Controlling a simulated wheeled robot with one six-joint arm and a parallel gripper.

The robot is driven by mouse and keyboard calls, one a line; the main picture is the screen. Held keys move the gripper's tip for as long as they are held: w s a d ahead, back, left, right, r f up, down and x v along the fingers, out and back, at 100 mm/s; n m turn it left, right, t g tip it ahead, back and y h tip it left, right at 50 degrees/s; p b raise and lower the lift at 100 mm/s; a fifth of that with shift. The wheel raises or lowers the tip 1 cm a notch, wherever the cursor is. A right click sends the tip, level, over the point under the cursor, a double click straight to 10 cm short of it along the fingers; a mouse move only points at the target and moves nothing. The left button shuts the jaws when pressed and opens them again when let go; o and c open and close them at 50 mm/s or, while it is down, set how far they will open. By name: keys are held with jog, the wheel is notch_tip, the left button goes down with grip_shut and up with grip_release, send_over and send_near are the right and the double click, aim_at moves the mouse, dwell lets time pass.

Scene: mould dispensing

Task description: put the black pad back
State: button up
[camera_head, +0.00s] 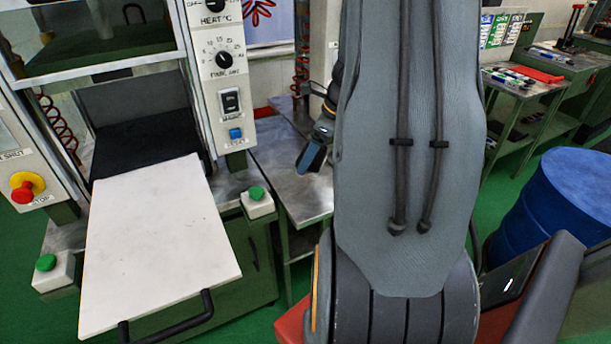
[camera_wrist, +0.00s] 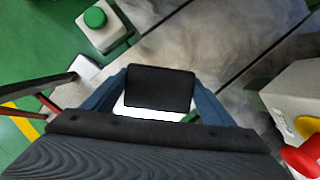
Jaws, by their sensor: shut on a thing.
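A small black pad (camera_wrist: 160,88) is between the two blue fingers of my gripper (camera_wrist: 160,96) in the wrist view. The gripper is shut on it. In the head view my arm hides most of the gripper. Only a blue finger part (camera_head: 312,157) shows left of the arm, above the grey metal table, and I cannot make out the pad there. A white patch shows just below the pad in the wrist view; I cannot tell what it is.
A press stands at the left with a white plate (camera_head: 158,240) with a black handle pulled out. Green buttons (camera_head: 256,193) flank it. A red stop knob (camera_head: 22,193) is at far left. A grey metal table (camera_head: 306,197) lies beside the press. A blue drum (camera_head: 555,205) stands right.

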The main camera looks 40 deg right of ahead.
aim_at(322, 155)
notch_tip(322, 155, down, 7)
jog(key=shift+f, duration=0.2)
jog(key=shift+f, duration=0.1)
jog(key=o, duration=1)
jog(key=v, duration=1.2)
jog(key=shift+b, duration=0.3)
